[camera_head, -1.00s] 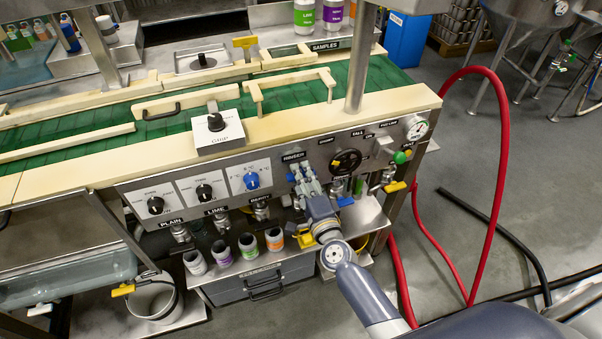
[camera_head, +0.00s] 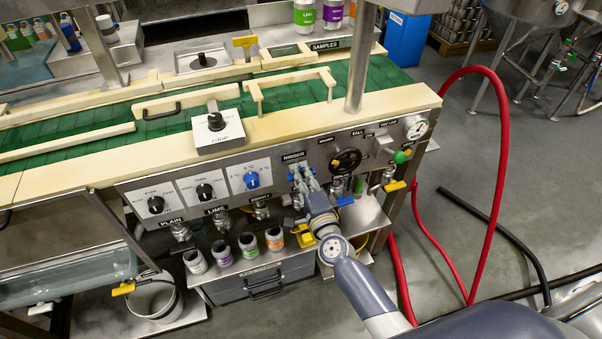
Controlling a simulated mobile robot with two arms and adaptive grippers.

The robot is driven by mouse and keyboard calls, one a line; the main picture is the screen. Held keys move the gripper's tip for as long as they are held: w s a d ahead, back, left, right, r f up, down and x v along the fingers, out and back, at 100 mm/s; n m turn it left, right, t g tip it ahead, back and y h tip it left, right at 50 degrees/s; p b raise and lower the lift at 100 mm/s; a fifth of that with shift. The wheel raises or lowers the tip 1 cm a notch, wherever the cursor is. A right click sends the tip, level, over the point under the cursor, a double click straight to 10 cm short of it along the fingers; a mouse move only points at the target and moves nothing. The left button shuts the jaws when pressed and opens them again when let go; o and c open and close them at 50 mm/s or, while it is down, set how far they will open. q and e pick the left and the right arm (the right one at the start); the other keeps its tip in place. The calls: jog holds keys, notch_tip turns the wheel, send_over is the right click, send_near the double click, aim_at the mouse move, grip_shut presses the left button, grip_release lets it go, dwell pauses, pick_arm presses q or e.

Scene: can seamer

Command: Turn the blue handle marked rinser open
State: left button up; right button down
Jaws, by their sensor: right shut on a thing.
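My right gripper (camera_head: 301,178) reaches up from the lower right to the front panel, just below the small dark label that appears to read rinser (camera_head: 294,158). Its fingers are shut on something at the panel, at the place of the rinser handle. The fingers and wrist hide most of that handle, so I cannot tell its exact angle. My left gripper is not in view.
Left of my gripper is a blue dial knob (camera_head: 251,180); right of it is a black round handwheel (camera_head: 346,161). Below stand several labelled cans (camera_head: 248,245). A green knob (camera_head: 400,157) and a red hose (camera_head: 506,150) are farther right.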

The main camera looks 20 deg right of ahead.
jog(key=n+p, duration=0.2)
jog(key=n, duration=0.2)
jog(key=shift+n+p, duration=1)
jog(key=shift+n, duration=1.3)
jog(key=shift+f, duration=0.1)
jog(key=c, duration=1.7)
grip_release()
jog(key=s, duration=1.2)
jog(key=shift+d, duration=0.2)
